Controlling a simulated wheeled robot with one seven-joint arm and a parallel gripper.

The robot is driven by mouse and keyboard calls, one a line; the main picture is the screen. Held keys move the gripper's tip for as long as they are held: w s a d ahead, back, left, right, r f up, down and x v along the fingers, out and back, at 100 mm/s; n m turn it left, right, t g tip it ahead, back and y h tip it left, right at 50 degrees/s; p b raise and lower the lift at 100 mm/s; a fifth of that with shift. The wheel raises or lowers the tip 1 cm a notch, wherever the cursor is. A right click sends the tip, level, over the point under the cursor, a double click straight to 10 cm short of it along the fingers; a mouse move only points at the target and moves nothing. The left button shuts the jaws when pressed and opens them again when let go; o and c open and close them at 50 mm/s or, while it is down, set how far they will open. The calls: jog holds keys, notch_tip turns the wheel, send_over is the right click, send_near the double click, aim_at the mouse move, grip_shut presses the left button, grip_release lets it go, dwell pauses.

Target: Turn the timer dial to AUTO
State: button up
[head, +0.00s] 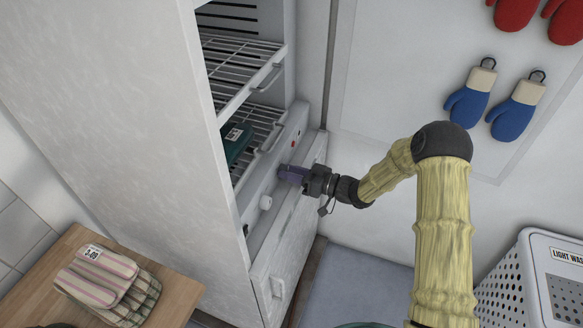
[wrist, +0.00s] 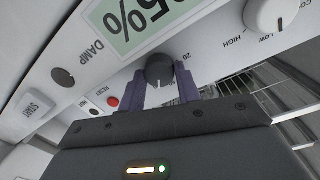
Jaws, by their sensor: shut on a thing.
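The dark grey round timer dial (wrist: 159,70) sits on the white control panel (wrist: 215,48) in the wrist view, with the number 20 printed beside it. My gripper (wrist: 161,76) has its two purple fingers on either side of the dial and is shut on it. In the head view my gripper (head: 291,174) reaches the panel of the white cabinet from the right. The dial is hidden there behind the fingers. I cannot see an AUTO label, and I cannot read which setting the dial points to.
A white knob (wrist: 270,13) marked LOW and HIGH, a percent display (wrist: 128,22), a red button (wrist: 112,101) and a START button (wrist: 35,110) share the panel. Wire racks (head: 245,75) stand above it.

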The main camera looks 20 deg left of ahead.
jog(key=m+p, duration=0.2)
jog(key=m, duration=0.2)
jog(key=shift+w+r, duration=0.1)
jog(key=shift+r, duration=0.05)
jog(key=m+p, duration=0.2)
jog(key=m, duration=0.2)
jog(key=shift+d+m+g, duration=0.1)
jog(key=shift+m+g, duration=0.2)
jog(key=shift+m, duration=0.1)
jog(key=shift+f, duration=0.2)
jog(key=o, duration=1)
jog(key=shift+f, duration=0.1)
